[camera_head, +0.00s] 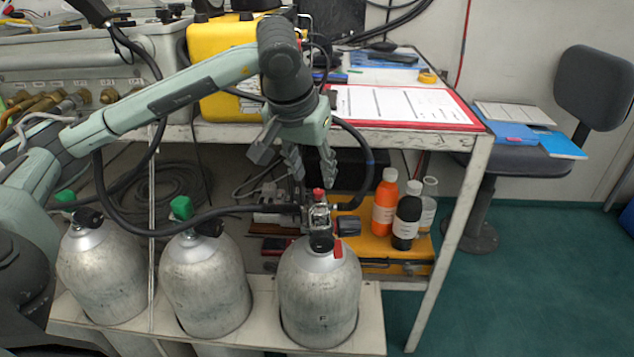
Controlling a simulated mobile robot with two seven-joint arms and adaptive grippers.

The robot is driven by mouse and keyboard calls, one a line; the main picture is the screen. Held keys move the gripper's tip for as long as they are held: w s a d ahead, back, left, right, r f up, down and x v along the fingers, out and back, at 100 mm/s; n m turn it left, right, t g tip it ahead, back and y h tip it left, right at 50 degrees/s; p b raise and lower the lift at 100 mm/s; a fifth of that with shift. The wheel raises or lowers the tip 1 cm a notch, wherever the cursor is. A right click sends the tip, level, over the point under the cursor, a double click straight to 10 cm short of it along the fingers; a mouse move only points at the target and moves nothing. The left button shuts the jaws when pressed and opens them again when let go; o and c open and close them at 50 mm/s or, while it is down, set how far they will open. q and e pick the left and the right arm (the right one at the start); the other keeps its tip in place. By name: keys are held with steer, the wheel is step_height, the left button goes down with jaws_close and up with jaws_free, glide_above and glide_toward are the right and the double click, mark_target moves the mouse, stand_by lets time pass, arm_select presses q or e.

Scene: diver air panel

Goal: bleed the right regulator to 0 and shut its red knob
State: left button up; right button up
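The right cylinder (318,295) stands upright in the rack, with its metal regulator (319,217) on top. A small red knob (318,194) sits at the top of that regulator. A red tag (338,248) shows on the cylinder's neck. My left gripper (311,178) points down just above the red knob, its two fingers apart and nothing visible between them. I cannot tell whether a fingertip touches the knob. I cannot make out any gauge reading. My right gripper is not in view.
Two more cylinders, the middle one (205,285) and the left one (103,275), have green knobs. The bench (400,141) is above and behind. An orange bottle (385,200) and a black bottle (407,218) stand right of the regulator.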

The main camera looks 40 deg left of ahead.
mark_target(319, 191)
arm_select(q)
steer(key=x, duration=0.5)
steer(key=shift+c, duration=0.2)
jaws_close()
